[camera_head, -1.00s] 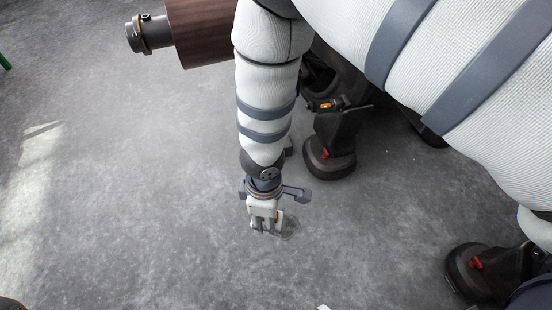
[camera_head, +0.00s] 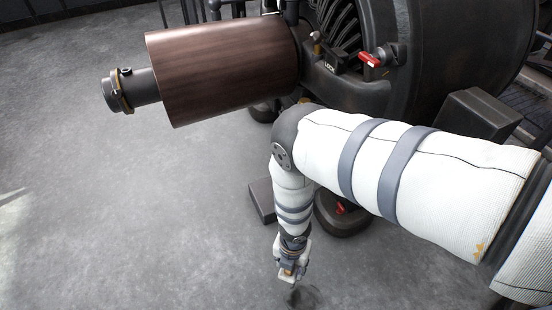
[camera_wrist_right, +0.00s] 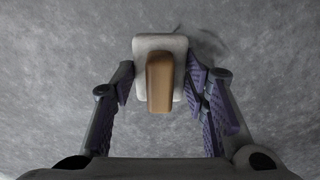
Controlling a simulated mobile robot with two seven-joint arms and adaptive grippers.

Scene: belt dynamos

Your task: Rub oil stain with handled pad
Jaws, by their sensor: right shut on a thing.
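The handled pad has a pale, rounded base (camera_wrist_right: 178,44) and a tan handle (camera_wrist_right: 160,82), seen in the right wrist view. My right gripper (camera_wrist_right: 158,86) is shut on the pad, with a finger on each side. In the head view my right gripper (camera_head: 287,272) points down low over the floor at the bottom centre. A dark oil stain (camera_head: 304,297) lies on the floor just beyond the fingertips. The stain (camera_wrist_right: 212,42) also shows faintly beside the pad's upper right edge. I cannot tell whether the pad touches the floor. My left gripper is out of view.
A large dark machine (camera_head: 440,55) with a brown roller (camera_head: 225,70) stands at the top. A dark block foot (camera_head: 262,200) and a round foot (camera_head: 343,218) are close to my right arm. Open grey floor (camera_head: 130,220) lies to the left.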

